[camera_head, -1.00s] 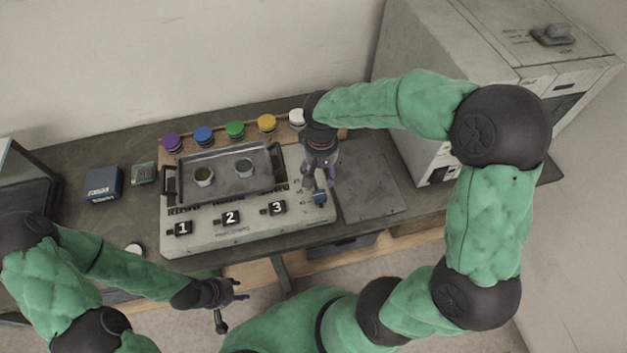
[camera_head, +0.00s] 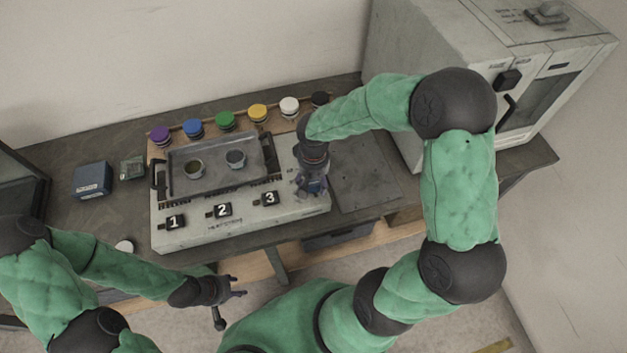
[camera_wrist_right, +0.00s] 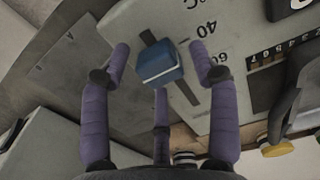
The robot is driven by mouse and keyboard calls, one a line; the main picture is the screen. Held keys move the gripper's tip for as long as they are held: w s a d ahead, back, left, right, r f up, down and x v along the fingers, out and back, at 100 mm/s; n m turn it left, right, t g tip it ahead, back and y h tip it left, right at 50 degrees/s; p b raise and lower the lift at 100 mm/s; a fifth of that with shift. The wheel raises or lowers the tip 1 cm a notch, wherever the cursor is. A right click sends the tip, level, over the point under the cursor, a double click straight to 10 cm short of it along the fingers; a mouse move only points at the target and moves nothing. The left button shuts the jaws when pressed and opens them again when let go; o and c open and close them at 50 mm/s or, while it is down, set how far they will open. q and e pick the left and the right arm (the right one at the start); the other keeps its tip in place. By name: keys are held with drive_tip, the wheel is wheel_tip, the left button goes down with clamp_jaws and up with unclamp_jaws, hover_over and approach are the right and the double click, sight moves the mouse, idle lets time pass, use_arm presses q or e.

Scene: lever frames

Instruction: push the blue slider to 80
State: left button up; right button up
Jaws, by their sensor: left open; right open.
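The blue slider (camera_wrist_right: 158,64) shows in the right wrist view as a blue block on a dark slot in the pale panel (camera_wrist_right: 200,50). In the head view my right gripper (camera_head: 312,188) hides the slider at the panel's right end. My left gripper (camera_head: 238,288) is open and empty before the table.
A grey tray (camera_head: 255,182) with two small cups stands on the panel behind number plates 1, 2 and 3. Several coloured-lid jars line the back. A blue box (camera_head: 92,179) stands left. A large grey machine (camera_head: 440,50) stands at the right.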

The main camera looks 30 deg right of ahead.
clamp_jaws()
drive_tip(key=w, duration=0.2)
drive_tip(key=w+d, duration=0.1)
drive_tip(key=w, duration=0.2)
drive_tip(key=w+d, duration=0.1)
drive_tip(key=w, duration=0.2)
drive_tip(key=shift+r, duration=0.1)
drive_tip(key=shift+w, duration=0.1)
drive_tip(key=shift+c, duration=0.7)
unclamp_jaws()
drive_tip(key=shift+o, duration=0.7)
drive_tip(key=shift+w, duration=0.1)
